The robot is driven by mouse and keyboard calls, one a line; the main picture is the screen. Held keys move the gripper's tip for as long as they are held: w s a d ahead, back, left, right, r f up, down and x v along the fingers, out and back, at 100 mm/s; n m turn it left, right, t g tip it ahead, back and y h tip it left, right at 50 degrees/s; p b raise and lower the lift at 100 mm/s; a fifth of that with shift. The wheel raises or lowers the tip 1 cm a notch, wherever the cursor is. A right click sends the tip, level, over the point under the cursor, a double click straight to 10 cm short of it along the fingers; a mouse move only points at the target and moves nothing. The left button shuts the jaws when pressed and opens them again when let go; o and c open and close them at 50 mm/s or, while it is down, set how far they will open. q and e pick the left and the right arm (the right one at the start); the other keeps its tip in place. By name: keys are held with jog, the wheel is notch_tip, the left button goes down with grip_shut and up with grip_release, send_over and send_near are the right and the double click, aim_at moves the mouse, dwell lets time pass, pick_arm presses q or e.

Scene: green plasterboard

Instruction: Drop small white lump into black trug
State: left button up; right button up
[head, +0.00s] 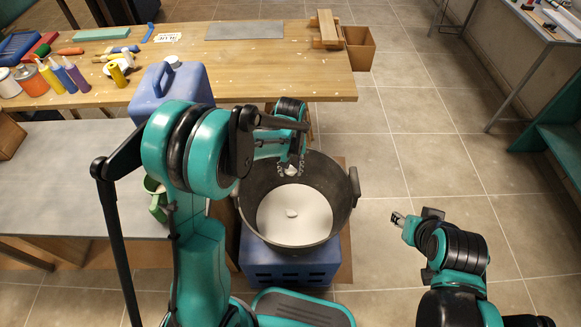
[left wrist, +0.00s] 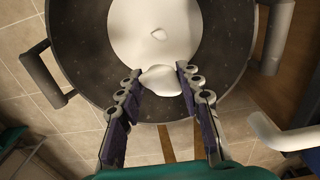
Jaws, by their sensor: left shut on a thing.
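The black trug (head: 262,181) stands on a blue crate, with a white disc-like layer (head: 310,222) covering its bottom. A small white lump (head: 292,213) lies on that layer; it also shows in the left wrist view (left wrist: 158,34). My left gripper (head: 291,171) is above the trug's far inner side, pointing down into it. In the left wrist view its fingers (left wrist: 158,76) are shut on another small white lump (left wrist: 164,82), which overlaps the white layer in the picture. My right gripper (head: 398,218) is right of the trug, apart from it; its fingers are too small to judge.
A wooden workbench (head: 270,82) with bottles, tools and a blue jug (head: 172,88) stands behind. A grey table (head: 75,175) with a green mug (head: 157,198) is at the left. The blue crate (head: 290,265) is under the trug. Tiled floor (head: 420,130) is clear to the right.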

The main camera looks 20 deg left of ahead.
aim_at(289, 170)
pick_arm(q)
jog(key=o, duration=1.3)
notch_tip(289, 170, up, 12)
jog(key=s+a+r+m+t, duration=0.1)
jog(key=s+t, duration=0.2)
jog(key=s, duration=0.5)
jog(key=s+a+r+m+t, duration=0.1)
jog(key=s+t, duration=0.3)
jog(key=s, duration=0.5)
jog(key=shift+a+r+m, duration=0.4)
jog(key=shift+r+m, duration=0.1)
jog(key=shift+m, duration=0.2)
